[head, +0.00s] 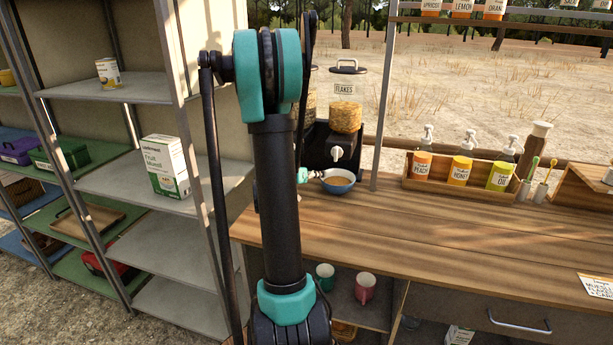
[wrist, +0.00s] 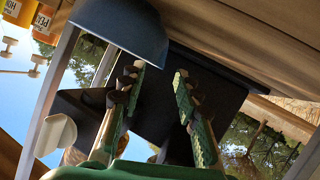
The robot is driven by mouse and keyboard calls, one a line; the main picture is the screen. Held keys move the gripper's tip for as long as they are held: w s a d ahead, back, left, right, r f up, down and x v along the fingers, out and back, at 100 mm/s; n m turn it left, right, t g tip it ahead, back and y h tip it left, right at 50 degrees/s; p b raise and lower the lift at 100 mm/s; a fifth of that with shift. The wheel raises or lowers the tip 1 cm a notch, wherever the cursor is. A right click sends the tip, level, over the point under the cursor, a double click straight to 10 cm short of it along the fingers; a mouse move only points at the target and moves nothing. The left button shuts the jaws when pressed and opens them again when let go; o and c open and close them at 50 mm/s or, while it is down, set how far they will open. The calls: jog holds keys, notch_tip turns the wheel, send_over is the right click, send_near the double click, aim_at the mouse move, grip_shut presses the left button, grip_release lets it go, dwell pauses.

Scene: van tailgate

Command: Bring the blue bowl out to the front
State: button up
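The blue bowl (head: 338,187) stands upright on the wooden counter (head: 450,225), in front of the flakes dispenser. Its inside looks brownish. In the wrist view, which is upside down, the bowl (wrist: 115,28) fills the top left, dark blue. My gripper (wrist: 159,70) is open, its two fingers apart with nothing held between them. One fingertip overlaps the bowl's rim in the picture; the other is just beside the rim. I cannot tell whether they touch it. In the head view my gripper (head: 309,175) is at the bowl's left side, mostly hidden behind my arm.
The flakes dispenser (head: 345,105) with a white knob stands right behind the bowl. A wooden box (head: 457,178) of pump bottles is to the right. A post (head: 383,100) rises near the bowl. A shelf (head: 135,180) stands at left; mugs (head: 365,288) are below.

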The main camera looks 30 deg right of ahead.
aim_at(327, 174)
jog(key=shift+x, duration=2.75)
grip_shut()
